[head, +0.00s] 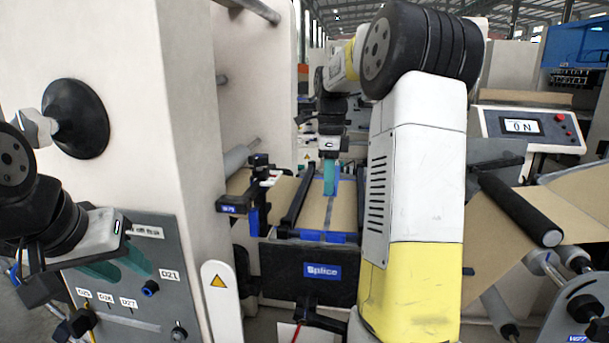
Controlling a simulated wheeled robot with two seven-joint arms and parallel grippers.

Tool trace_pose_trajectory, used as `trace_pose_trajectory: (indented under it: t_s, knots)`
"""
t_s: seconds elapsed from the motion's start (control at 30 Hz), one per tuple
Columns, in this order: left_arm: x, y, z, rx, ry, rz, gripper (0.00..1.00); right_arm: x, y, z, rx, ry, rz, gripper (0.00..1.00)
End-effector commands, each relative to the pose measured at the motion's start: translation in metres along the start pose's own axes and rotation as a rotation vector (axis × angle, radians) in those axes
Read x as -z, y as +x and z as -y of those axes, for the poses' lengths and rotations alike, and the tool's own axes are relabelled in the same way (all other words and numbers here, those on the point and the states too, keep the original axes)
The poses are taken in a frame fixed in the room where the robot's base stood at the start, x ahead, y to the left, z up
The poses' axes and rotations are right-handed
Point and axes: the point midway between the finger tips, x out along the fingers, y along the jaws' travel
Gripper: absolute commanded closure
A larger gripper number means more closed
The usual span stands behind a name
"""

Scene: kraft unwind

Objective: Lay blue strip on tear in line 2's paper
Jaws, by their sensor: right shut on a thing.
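The brown kraft paper (288,199) of the line lies over the splice table, between dark side rails. My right gripper (330,190) points down over the middle of this paper, its teal fingers close together. I cannot tell whether the strip touches the paper all along. No tear can be made out; the gripper and strip cover that area. My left gripper (118,267) is at the lower left in front of the grey panel, its teal fingers apart and empty.
The splice table has a dark front with a blue "Splice" label (321,271). A black knob (76,118) stands out from the white machine wall at left. A black roller (518,208) and more brown paper lie at right, below a control box (527,127).

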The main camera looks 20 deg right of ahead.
Motion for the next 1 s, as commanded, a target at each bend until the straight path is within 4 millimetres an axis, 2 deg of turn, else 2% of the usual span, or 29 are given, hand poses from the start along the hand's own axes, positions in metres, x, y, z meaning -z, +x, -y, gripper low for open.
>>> trace_pose_trajectory:
  t_s: [0.27,1.0]
  knots:
    - [0.0,0.0,0.0,0.0,0.0,0.0,0.64,0.0,0.01,0.0,-0.002,0.0,-0.001,1.0]
    - [0.0,0.0,0.0,0.0,0.0,0.0,0.64,0.001,0.054,0.0,-0.002,0.0,-0.001,1.0]
